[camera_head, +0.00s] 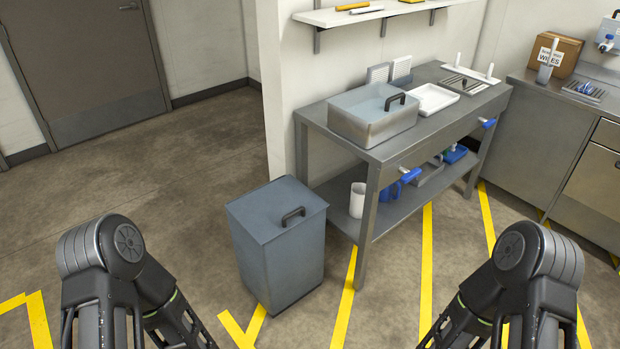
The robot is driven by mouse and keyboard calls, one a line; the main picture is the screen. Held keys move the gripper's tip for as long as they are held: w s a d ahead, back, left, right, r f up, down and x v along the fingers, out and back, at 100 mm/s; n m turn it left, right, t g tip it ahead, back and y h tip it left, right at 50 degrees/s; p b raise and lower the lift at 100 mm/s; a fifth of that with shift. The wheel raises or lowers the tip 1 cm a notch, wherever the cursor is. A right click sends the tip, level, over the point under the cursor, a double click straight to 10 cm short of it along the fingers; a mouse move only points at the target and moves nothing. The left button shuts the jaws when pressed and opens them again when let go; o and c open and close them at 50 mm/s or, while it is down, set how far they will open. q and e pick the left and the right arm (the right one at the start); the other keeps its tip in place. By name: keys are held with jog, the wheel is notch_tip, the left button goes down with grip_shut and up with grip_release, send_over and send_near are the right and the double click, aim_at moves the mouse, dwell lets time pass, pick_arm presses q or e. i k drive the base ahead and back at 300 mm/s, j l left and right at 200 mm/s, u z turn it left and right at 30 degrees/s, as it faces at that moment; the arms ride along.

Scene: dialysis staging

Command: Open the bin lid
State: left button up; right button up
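A blue-grey bin (282,268) stands on the floor in the middle of the view, left of the steel workbench. Its flat lid (262,212) lies closed on top, with a dark arched handle (293,216) near the lid's right side. Links of both my arms show at the bottom left and bottom right corners, in front of the bin and apart from it. Neither of my grippers shows in the head view.
A steel workbench (400,150) stands right of the bin, carrying a lidded steel container (372,120) and a white tray (434,98). A white jug (357,200) stands on its lower shelf. Open floor (170,165) lies left of the bin. A door (88,70) is at the back left.

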aim_at(266, 212)
jog(key=i+j+z, duration=0.15)
jog(key=i+z, duration=0.2)
jog(key=i, duration=0.15)
jog(key=i+j+z, duration=0.7)
jog(key=i, duration=0.2)
